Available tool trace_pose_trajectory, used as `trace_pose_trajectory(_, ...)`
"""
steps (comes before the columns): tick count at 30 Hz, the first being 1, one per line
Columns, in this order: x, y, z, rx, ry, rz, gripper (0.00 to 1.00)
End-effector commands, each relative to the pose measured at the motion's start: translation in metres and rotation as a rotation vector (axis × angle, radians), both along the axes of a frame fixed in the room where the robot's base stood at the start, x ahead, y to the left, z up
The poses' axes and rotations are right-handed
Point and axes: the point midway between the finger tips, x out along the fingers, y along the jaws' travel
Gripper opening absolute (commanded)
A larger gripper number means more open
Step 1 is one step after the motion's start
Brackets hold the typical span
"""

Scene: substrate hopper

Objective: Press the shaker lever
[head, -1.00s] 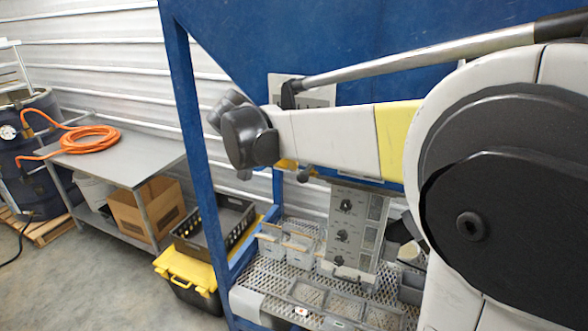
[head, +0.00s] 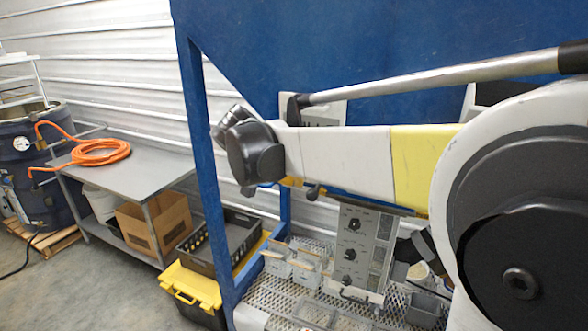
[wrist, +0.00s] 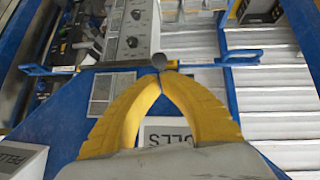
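In the head view a dark knob (head: 313,191) shows below my arm, close to a sliver of yellow finger. My arm hides most of the gripper there.
A grey control panel (head: 352,250) with dials stands above a mesh shelf with small bins (head: 305,270). The blue frame post (head: 205,150) stands left of my arm. A metal table (head: 155,172) with an orange hose (head: 100,151) stands farther left.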

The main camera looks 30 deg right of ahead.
Motion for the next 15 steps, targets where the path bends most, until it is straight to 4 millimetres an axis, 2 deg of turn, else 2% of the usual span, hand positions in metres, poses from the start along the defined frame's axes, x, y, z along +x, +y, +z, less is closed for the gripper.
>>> trace_pose_trajectory(2,0.001,-0.001,0.003,0.003,0.002,-0.001,0.0)
trace_pose_trajectory(4,0.005,-0.005,0.013,0.014,0.012,-0.002,0.0)
trace_pose_trajectory(10,0.017,-0.022,0.058,0.068,0.055,-0.004,0.0)
trace_pose_trajectory(15,0.019,-0.026,0.071,0.087,0.069,-0.001,0.0)
